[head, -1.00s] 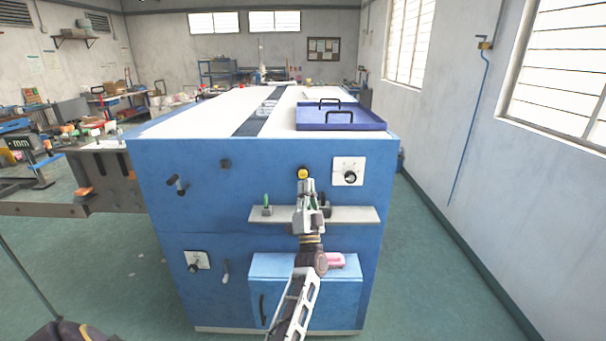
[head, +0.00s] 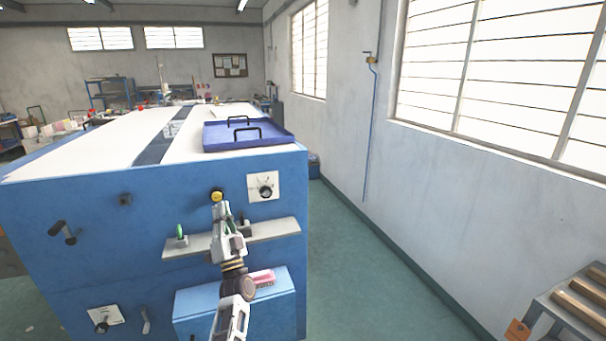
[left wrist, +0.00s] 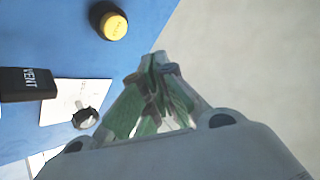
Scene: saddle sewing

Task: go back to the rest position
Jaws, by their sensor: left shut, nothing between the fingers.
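My left gripper (head: 220,212) is in front of the blue machine's front panel, just below a yellow button (head: 216,196). In the left wrist view its fingers (left wrist: 158,62) are shut together with nothing between them. The yellow button (left wrist: 113,26) shows there above and to the left of the fingertips, apart from them. My right gripper is not in view.
The blue machine (head: 110,215) fills the left, with a narrow shelf (head: 275,230) and a knob plate (head: 263,186). A blue tray (head: 280,137) sits on top. A rack with rollers (head: 545,305) stands at lower right. The floor (head: 350,270) between is clear.

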